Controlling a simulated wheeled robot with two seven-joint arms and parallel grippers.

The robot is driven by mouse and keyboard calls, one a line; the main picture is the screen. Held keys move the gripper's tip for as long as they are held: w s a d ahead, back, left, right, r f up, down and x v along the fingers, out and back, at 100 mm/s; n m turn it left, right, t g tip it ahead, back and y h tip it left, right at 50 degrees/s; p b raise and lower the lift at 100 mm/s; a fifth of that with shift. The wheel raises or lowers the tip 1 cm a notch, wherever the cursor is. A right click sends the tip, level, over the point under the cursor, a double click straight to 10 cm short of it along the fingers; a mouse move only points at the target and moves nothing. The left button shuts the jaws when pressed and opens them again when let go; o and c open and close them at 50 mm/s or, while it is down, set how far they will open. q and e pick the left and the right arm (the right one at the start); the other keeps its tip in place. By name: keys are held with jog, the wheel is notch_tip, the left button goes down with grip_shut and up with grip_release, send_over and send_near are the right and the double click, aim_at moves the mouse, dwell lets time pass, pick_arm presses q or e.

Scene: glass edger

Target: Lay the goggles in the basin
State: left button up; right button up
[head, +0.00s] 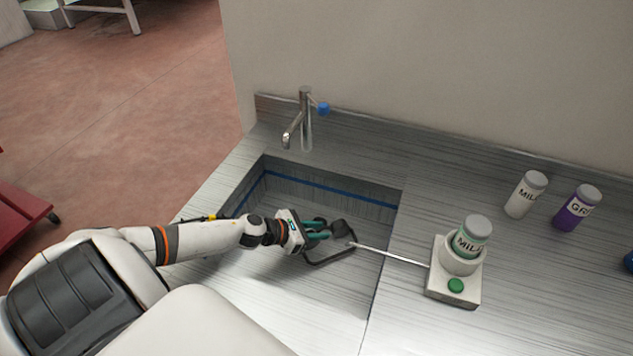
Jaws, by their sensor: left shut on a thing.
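My left gripper (319,230) reaches over the basin from the left. Its green fingers are shut on the dark goggles (342,229). The goggles' lens part shows just right of the fingers, and a thin black loop hangs below them. The goggles are within the basin's outline; I cannot tell whether they touch its floor. The basin (335,190) is a rectangular sink sunk in the grey streaked counter, with a blue line round its inner wall. My arm hides its front left part. My right gripper is not in view.
A tap (305,115) with a blue knob stands behind the basin. Right of it is a white device (440,285) holding a labelled jar (472,238), with a thin rod (390,254) reaching left to the goggles in the picture. A white jar (525,195) and a purple jar (576,208) stand behind.

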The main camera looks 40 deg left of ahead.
pick_arm(q)
jog(key=shift+f, duration=0.1)
jog(key=o, duration=1)
jog(key=shift+v, duration=6.05)
